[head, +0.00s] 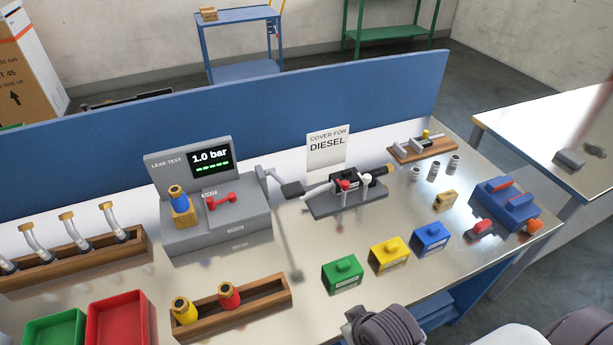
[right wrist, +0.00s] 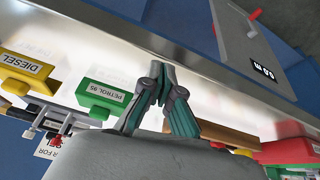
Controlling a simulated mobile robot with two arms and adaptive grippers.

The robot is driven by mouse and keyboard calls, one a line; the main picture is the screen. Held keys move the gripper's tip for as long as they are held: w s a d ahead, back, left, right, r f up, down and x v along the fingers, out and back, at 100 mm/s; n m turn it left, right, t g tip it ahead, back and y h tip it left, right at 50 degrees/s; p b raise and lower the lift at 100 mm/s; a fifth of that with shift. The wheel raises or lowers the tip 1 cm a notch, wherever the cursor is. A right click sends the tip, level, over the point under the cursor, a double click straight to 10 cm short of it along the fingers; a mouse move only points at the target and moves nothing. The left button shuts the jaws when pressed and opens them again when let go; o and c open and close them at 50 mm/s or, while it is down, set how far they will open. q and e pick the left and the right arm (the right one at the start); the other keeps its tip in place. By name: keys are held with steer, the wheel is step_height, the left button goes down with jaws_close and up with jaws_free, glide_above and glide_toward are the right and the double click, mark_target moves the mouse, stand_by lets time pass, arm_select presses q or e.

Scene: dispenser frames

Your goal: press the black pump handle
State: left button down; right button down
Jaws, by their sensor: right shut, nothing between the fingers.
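The black pump handle (head: 292,189) is a flat dark pad at the end of a grey lever. The lever comes off the right side of the grey leak tester (head: 215,225), whose screen reads 1.0 bar. The pad stands raised above the bench; nothing touches it. My right gripper (right wrist: 162,85) is shut and empty in the right wrist view, near the bench's front edge. The pump handle does not show in that view. In the head view only grey parts of my arm show at the bottom edge, well short of the handle. My left gripper is in neither view.
Green (head: 343,274), yellow (head: 390,253) and blue (head: 431,238) blocks stand front right of the handle. A grey fixture (head: 345,204) with a red-topped clamp is close on its right. A wooden rack (head: 245,306) and trays (head: 118,330) lie front left. A blue panel (head: 240,115) stands behind.

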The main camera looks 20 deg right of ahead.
steer(key=w+a+r+t, duration=0.1)
steer(key=w+r+t, duration=0.4)
steer(key=w+r, duration=0.3)
steer(key=w+r+m+t, duration=0.1)
steer(key=w+r+t, duration=0.4)
steer(key=r, duration=1.2)
steer(key=w, duration=0.3)
steer(key=shift+w+a+m+t, duration=0.3)
steer(key=shift+w+a, duration=0.1)
steer(key=shift+r, duration=0.1)
steer(key=p, duration=0.4)
glide_above(296, 194)
step_height(296, 194, down, 2)
step_height(296, 194, down, 4)
steer(key=shift+d+r+p, duration=0.1)
steer(key=shift+r+p, duration=0.1)
steer(key=shift+p, duration=0.15)
steer(key=shift+f, duration=0.5)
